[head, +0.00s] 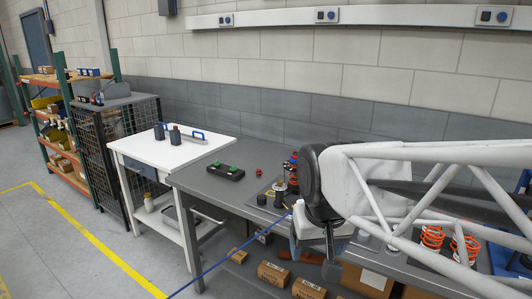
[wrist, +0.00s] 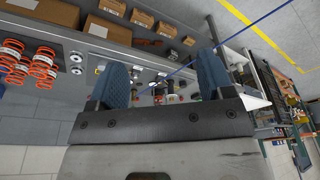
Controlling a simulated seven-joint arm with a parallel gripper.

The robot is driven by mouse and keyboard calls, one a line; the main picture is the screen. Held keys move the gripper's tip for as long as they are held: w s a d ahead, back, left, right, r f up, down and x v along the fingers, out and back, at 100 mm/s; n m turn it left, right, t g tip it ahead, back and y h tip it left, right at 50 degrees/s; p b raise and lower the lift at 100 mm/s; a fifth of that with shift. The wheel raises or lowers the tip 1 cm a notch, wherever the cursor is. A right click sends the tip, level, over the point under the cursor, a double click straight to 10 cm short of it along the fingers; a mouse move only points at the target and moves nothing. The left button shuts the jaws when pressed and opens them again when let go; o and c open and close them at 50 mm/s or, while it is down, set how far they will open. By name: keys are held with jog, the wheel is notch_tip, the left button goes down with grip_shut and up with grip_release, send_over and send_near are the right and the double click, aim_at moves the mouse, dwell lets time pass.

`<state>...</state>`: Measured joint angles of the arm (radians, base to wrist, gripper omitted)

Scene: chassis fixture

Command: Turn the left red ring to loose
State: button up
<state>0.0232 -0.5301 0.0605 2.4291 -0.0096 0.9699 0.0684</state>
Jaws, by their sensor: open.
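Two orange-red coil springs stand on the grey bench at the right in the head view, a left one (head: 432,237) and a right one (head: 465,248). Coils also show at the left edge of the wrist view, a left one (wrist: 14,62) and a right one (wrist: 45,68). I cannot pick out a separate red ring on them for certain. A small red part (head: 259,173) lies on the bench, left of my gripper. My gripper (wrist: 163,80) is open, its two blue-grey fingers apart with nothing gripped. It hangs above the bench, well away from the springs.
A white tubular frame (head: 440,212) spans the right of the head view, partly hiding the bench. A black tray (head: 226,172) and several small parts sit on the bench (head: 205,186). A white table (head: 165,150) stands left. Cardboard boxes (head: 272,275) lie below.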

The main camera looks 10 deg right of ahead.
jog(key=w+d+r+m, duration=0.1)
jog(key=w+r, duration=0.2)
jog(key=w, duration=0.5)
jog(key=w+d+r+m, duration=0.1)
jog(key=w+d+r, duration=0.15)
jog(key=w, duration=0.55)
jog(key=m+g, duration=0.2)
jog(key=m, duration=0.4)
send_over(297, 153)
notch_tip(297, 153, down, 6)
jog(key=shift+a+f, duration=0.1)
jog(key=shift+f, duration=0.3)
jog(key=shift+f, duration=3.9)
jog(key=shift+c, duration=0.4)
